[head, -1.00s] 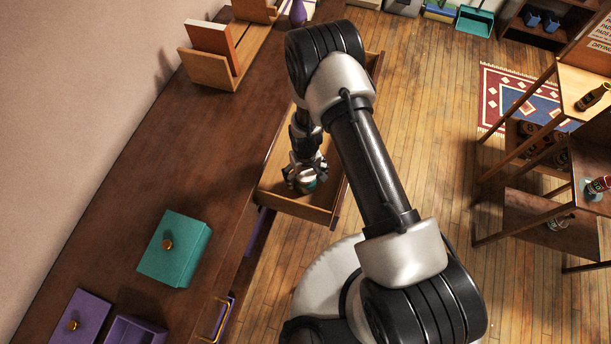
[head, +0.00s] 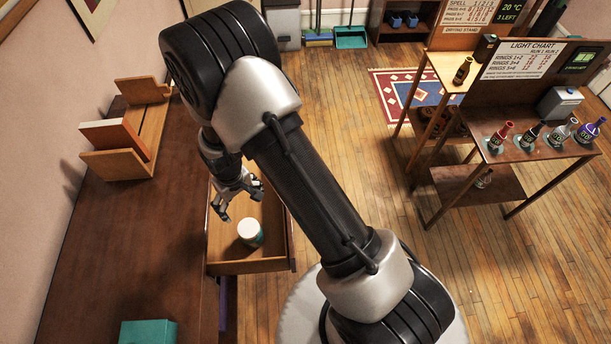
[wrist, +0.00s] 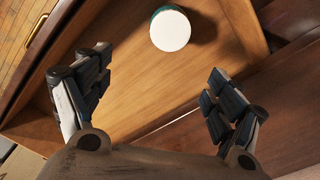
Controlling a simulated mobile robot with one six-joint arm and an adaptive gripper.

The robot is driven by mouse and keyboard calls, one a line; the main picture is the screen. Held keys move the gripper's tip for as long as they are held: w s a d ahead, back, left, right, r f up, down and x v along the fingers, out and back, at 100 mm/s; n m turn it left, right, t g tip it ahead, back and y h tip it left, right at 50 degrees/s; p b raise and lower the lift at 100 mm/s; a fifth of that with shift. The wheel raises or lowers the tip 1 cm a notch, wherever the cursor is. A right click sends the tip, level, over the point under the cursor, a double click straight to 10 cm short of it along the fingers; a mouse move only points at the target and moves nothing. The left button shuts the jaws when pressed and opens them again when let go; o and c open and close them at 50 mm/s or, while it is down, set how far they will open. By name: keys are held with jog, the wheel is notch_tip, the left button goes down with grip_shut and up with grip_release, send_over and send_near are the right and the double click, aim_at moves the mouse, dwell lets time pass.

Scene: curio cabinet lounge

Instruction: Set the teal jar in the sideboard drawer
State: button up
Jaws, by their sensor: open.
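The teal jar (head: 250,232) with a white lid stands upright inside the open sideboard drawer (head: 262,265), near the drawer's front end in the head view. In the wrist view the jar (wrist: 170,29) shows mostly its white lid, with a thin teal edge, on the drawer's wooden floor (wrist: 150,85). My gripper (head: 238,198) is open and empty, above the drawer and apart from the jar. In the wrist view its two fingers (wrist: 155,95) are spread wide with nothing between them. My arm hides part of the drawer's right side.
The sideboard top (head: 140,230) bears a wooden book rack (head: 115,165) and a teal box (head: 148,332). A stand with several bottles (head: 530,148) is at the right. Wooden floor (head: 350,150) lies clear between the drawer and the stand.

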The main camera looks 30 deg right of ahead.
jog(key=s+d+r+m+t, duration=0.1)
jog(key=s+d+r, duration=0.15)
jog(key=r, duration=0.95)
jog(key=s+d+r+t, duration=0.1)
jog(key=d+r, duration=0.2)
jog(key=r, duration=0.9)
jog(key=s+d+r+m+t, duration=0.1)
jog(key=s+d+r, duration=0.2)
jog(key=s+r, duration=0.3)
jog(key=s+d+r+m+t, duration=0.1)
jog(key=s+d+r, duration=0.2)
jog(key=s, duration=0.9)
notch_tip(320, 180, up, 4)
jog(key=shift+s+d+f, duration=0.15)
